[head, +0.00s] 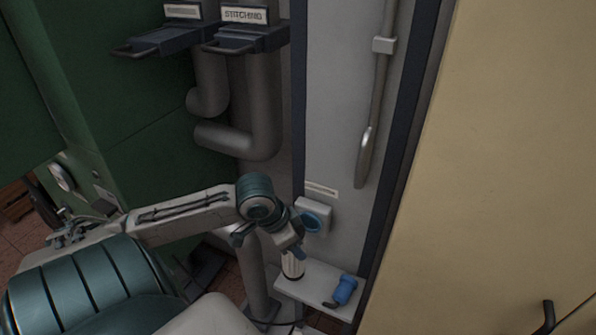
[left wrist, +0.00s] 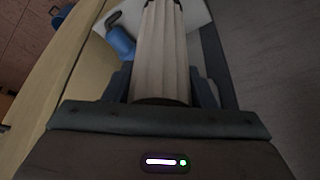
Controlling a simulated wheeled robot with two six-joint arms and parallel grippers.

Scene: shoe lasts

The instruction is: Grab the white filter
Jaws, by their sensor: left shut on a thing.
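The white filter (head: 292,265) is a pale ribbed cylinder with dark ends, seen just above or at a small white shelf in the head view. My left gripper (head: 293,254) reaches down over it from the left and is shut on it. My right gripper is in neither view.
The white shelf (head: 318,284) also holds a blue cylindrical object (head: 344,290), right of the filter. A blue round port (head: 313,221) sits on the wall panel above. Grey pipes (head: 262,120) and two dark trays (head: 245,38) are at upper left. A tan panel (head: 490,180) closes off the right.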

